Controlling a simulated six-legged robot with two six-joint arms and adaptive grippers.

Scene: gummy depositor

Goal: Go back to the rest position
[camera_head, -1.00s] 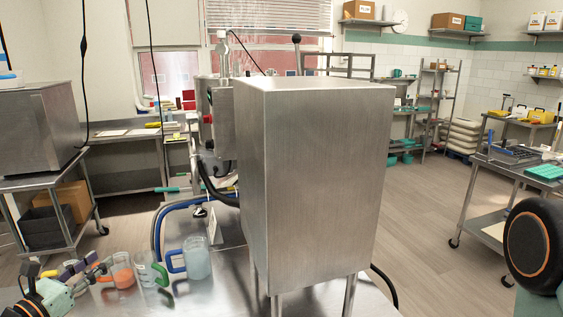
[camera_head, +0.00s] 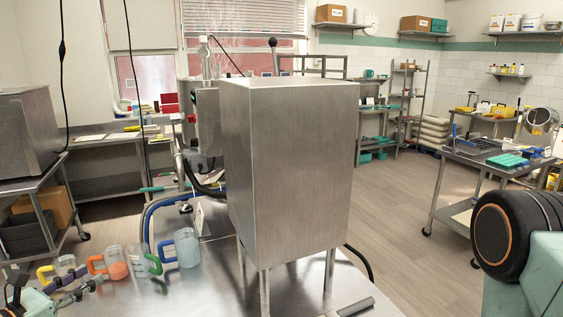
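My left gripper (camera_head: 86,278) is at the lower left, low over the steel table (camera_head: 215,292). Its dark fingers stand apart with nothing visible between them. It is in front of several clear jugs. One has a yellow handle (camera_head: 62,267), one an orange handle and orange liquid (camera_head: 117,268), one a green handle (camera_head: 138,262), and one a blue handle and pale blue liquid (camera_head: 188,250). My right gripper is out of view; only a dark, round part and pale green part of my own body show at the lower right.
A tall steel cabinet on legs (camera_head: 290,170) stands mid-table and hides part of the machine (camera_head: 207,120) behind it. Blue hoses (camera_head: 150,215) curve behind the jugs. A dark grey bar (camera_head: 352,308) lies at the near table edge. Open floor (camera_head: 395,210) lies to the right.

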